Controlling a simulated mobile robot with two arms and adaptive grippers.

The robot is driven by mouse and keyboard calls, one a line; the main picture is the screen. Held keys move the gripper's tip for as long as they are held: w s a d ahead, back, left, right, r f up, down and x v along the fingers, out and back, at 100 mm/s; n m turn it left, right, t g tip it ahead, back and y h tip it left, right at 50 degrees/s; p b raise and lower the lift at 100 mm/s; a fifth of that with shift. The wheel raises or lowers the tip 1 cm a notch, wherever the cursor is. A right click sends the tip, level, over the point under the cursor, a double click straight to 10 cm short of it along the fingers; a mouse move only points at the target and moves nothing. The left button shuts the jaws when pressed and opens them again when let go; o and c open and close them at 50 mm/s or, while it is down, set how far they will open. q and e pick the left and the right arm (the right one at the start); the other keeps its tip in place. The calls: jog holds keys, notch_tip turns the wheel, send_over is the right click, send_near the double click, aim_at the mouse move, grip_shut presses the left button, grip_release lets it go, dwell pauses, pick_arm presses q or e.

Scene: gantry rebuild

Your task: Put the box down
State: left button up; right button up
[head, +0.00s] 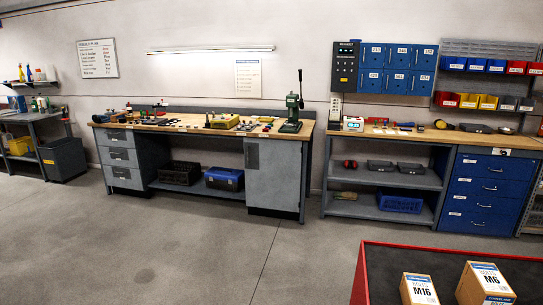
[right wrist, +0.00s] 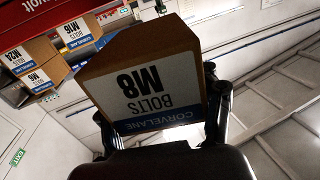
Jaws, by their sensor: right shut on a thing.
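A cardboard box (right wrist: 148,85) with a white and blue label reading M8 bolts fills the middle of the right wrist view. Its lettering appears upside down there. My right gripper (right wrist: 163,112) is shut on this box, with a dark finger at either side. The box's far side is hidden. Neither gripper shows in the head view, and my left gripper is in no view.
In the head view, a red-edged dark surface (head: 400,258) at lower right bears an M16 box (head: 419,290) and an M6 box (head: 486,284). A long workbench (head: 222,131) and a second bench (head: 405,135) stand along the wall. Open grey floor lies before them.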

dwell(0.7)
jog(key=w+d+r+m+h, duration=0.1)
jog(key=w+d+r, duration=0.4)
jog(key=d, duration=0.6)
jog(key=w+d+r+m+h, duration=0.1)
jog(key=w+d+r+h, duration=0.2)
jog(key=d+r, duration=0.7)
jog(key=shift+w+d+m+g, duration=0.35)
jog(key=shift+w+d, duration=0.3)
jog(key=shift+w, duration=0.25)
